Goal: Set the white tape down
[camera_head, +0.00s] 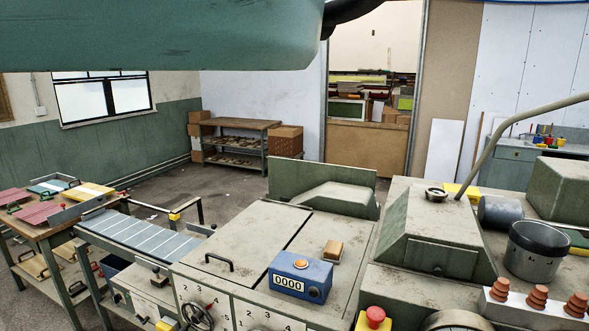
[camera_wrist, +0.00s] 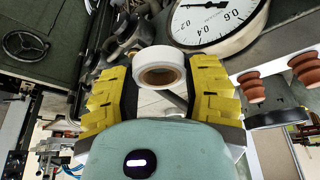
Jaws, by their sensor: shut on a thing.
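The white tape (camera_wrist: 158,56) is a white roll with a brown core. In the wrist view it sits between the two yellow-padded fingers of my gripper (camera_wrist: 158,79), which is shut on it. Grey machine surfaces and a round dial lie beyond the roll. I cannot tell how far the roll is from any surface. I cannot make out the white tape or my gripper in the head view.
A red button (camera_head: 375,316) and red-brown suction cups (camera_head: 537,296) stand nearer. The dial (camera_wrist: 216,22) shows beyond my gripper.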

